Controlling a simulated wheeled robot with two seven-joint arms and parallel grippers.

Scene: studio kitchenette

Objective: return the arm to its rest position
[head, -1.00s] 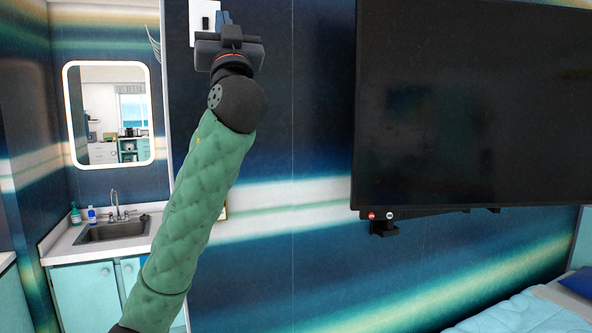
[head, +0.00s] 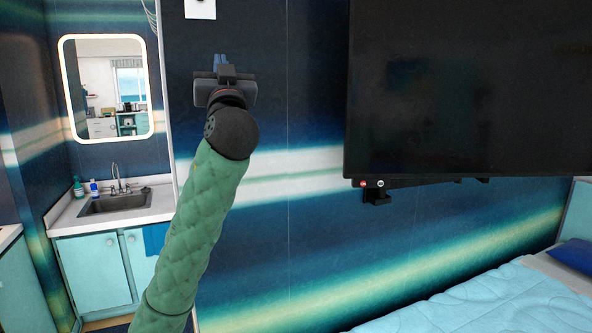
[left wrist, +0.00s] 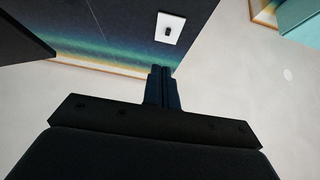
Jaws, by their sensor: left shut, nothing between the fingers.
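My left arm, in a green quilted sleeve, rises from the bottom of the head view. Its gripper (head: 220,63) is in front of the dark striped wall, below a white wall plate (head: 200,8). In the left wrist view the two fingers (left wrist: 163,88) are together with nothing between them. The white wall plate also shows in the left wrist view (left wrist: 170,28), beyond the fingertips and apart from them. My right gripper is in neither view.
A large black screen (head: 470,90) hangs on the wall to the right. A bed with a light blue quilt (head: 490,300) is at the lower right. A sink (head: 115,204) in a counter and a lit mirror (head: 105,88) are at the left. The wall between arm and screen is bare.

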